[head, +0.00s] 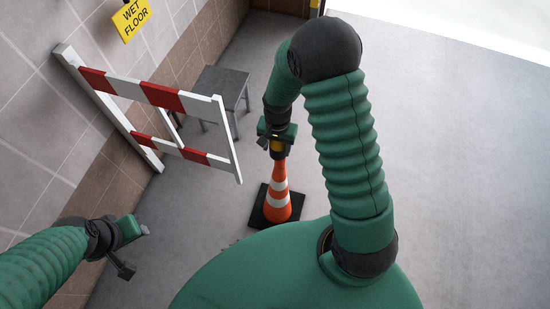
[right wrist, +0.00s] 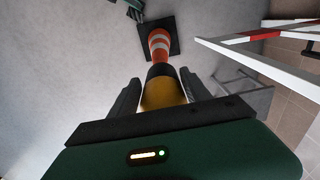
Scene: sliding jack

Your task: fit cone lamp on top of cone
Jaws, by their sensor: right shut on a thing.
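The orange and white cone (head: 278,199) stands upright on its black square base on the floor. It also shows in the right wrist view (right wrist: 159,44). The cone lamp (right wrist: 163,94), yellow with a black lower part, is between the fingers of my right gripper (right wrist: 160,92), which is shut on it. In the head view the lamp (head: 277,146) is right above the cone's tip, its dark lower part lined up with the cone. I cannot tell whether lamp and cone touch. My left gripper (head: 134,250) is empty, its fingers wide apart, at the lower left.
A red and white barrier (head: 161,96) stands left of the cone, near the tiled wall. A grey stool (head: 224,82) is behind the barrier. A yellow wet floor sign (head: 131,19) is on the wall. The floor to the right is clear.

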